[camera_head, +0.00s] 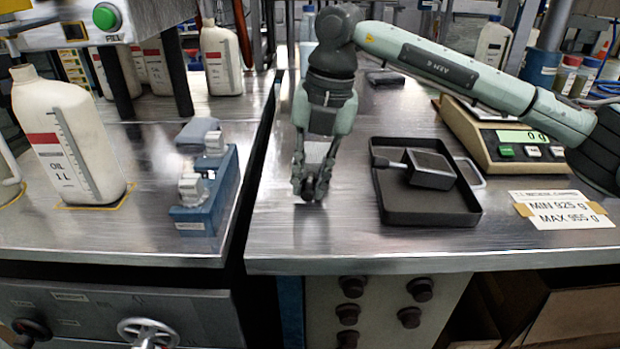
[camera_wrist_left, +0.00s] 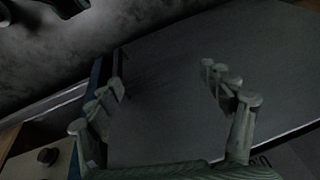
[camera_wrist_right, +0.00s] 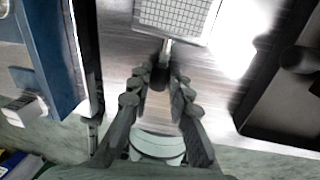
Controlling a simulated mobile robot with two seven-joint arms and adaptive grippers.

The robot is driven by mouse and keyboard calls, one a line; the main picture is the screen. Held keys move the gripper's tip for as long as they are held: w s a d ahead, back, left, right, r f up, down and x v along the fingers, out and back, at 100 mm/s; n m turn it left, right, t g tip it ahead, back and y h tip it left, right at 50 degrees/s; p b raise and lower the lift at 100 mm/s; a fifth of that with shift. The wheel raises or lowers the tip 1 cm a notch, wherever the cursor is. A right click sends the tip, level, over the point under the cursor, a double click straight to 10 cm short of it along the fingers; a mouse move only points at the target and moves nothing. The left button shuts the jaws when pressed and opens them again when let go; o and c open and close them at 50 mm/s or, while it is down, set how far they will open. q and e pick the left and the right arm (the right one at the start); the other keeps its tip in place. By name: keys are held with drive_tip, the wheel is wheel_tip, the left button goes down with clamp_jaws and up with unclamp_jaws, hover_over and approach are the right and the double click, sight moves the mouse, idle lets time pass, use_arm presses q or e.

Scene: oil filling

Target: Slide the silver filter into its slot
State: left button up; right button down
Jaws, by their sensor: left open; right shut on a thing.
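The silver filter (camera_wrist_right: 176,14) is a pale panel with a fine grid, a short metal stem and a dark grip, seen at the top of the right wrist view. My right gripper (camera_wrist_right: 160,78) is shut on its dark grip. I cannot make out the slot for certain.
A blue fixture (camera_head: 212,195) stands on the left bench, across a gap. A white bottle (camera_head: 65,135), a scale (camera_head: 500,135) and a weight-limit card (camera_head: 563,210) stand or lie around.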

drive_tip(key=shift+f, duration=0.2)
drive_tip(key=shift+f, duration=0.1)
drive_tip(key=c, duration=1.4)
unclamp_jaws()
